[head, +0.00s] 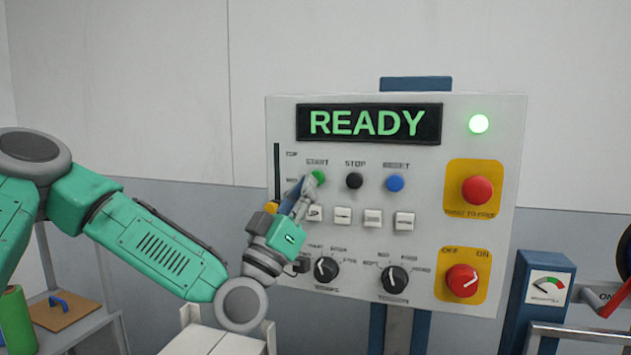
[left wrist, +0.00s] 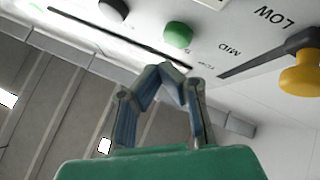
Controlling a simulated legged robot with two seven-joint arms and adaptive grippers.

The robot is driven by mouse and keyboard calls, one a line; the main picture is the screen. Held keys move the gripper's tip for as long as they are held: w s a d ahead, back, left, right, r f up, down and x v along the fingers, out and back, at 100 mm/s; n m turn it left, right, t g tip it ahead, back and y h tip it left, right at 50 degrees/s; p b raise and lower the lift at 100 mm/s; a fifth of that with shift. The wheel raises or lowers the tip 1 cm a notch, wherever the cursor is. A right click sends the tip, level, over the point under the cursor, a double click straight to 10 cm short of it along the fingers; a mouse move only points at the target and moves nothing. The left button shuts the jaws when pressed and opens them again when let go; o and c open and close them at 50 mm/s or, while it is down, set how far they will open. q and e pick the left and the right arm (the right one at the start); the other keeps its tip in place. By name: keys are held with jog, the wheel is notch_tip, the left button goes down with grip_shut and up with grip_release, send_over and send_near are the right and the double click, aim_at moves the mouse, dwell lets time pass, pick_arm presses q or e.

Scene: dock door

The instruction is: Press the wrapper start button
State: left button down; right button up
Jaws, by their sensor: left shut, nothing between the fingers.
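The green start button (head: 319,176) sits under the START label on the grey control panel (head: 470,125). It also shows in the left wrist view (left wrist: 178,36), just beyond my fingertips. My left gripper (head: 308,186) is shut and empty, its tips pointing up at the button and partly overlapping its lower left edge in the head view. In the left wrist view the closed fingertips (left wrist: 166,70) appear slightly short of the button, with a small gap. The panel screen (head: 368,123) reads READY. My right gripper is not in view.
A black stop button (head: 354,181) and blue button (head: 395,183) sit to the right of start. A yellow slider knob (head: 271,207) is close at the left. White keys (head: 373,218), dials (head: 394,279) and a red button (head: 477,190) also stand out.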

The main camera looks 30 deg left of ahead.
pick_arm(q)
jog(key=shift+w+a+h, duration=0.1)
jog(key=shift+w+h, duration=0.2)
jog(key=shift+w, duration=0.35)
dwell(1.0)
jog(key=shift+w+r, duration=0.1)
jog(key=shift+w, duration=0.25)
jog(key=shift+w+a+b, duration=0.15)
jog(key=shift+w+b, duration=0.3)
dwell(0.6)
jog(key=shift+s, duration=0.1)
jog(key=shift+s+d, duration=0.25)
jog(key=shift+s, duration=0.55)
